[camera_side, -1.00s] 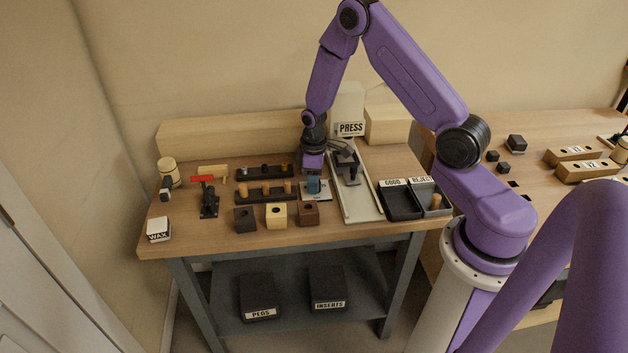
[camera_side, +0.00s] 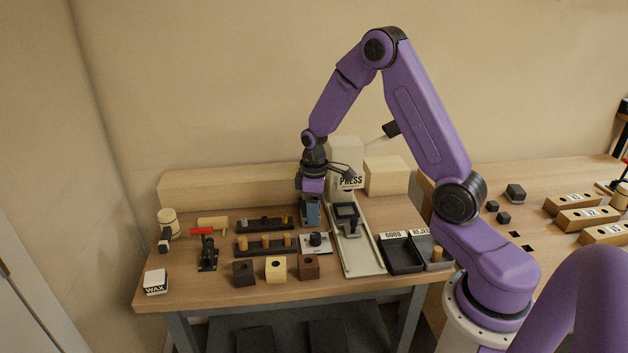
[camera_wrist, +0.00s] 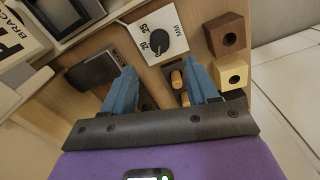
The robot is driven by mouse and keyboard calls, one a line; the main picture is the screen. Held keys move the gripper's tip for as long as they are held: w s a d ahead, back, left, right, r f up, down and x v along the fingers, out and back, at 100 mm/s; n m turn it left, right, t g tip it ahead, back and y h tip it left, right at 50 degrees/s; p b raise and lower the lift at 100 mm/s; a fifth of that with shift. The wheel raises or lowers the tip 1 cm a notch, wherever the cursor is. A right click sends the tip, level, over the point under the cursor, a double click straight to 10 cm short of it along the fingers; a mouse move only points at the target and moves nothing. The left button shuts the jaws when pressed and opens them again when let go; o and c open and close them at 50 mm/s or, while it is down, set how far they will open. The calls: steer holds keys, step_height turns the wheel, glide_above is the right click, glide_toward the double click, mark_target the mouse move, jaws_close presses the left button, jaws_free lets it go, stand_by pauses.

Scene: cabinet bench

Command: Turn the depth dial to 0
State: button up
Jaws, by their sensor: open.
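The depth dial (camera_wrist: 158,42) is a round black knob on a white square plate (camera_wrist: 178,56). In the wrist view the plate's marks 20, 25 and MM are readable; I cannot make out a 0 or exactly which mark the knob points to. In the side view the dial (camera_side: 316,239) lies on the bench in front of the press. My gripper (camera_side: 311,222) has blue fingers and hangs above and slightly behind the dial, apart from it. In the wrist view my gripper (camera_wrist: 161,80) is open, with nothing held between its fingers.
The press (camera_side: 345,165) and its rail stand right of the dial. A black rack with wooden pegs (camera_side: 263,245) is close on the left. Wooden, dark and brown blocks (camera_side: 276,268) stand in front. GOOD and REJECT trays (camera_side: 402,256) are at the right.

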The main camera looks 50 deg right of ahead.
step_height(320, 180, up, 9)
stand_by(0.3)
steer(key=shift+f, duration=0.15)
steer(key=s+a+r+n, duration=0.3)
steer(key=s+a+r, duration=0.1)
steer(key=s+a, duration=0.85)
steer(key=s+a+r+n, duration=0.1)
steer(key=s+a+n, duration=0.1)
steer(key=s, duration=1.4)
steer(key=shift+s+n, duration=0.3)
steer(key=shift+n, duration=0.4)
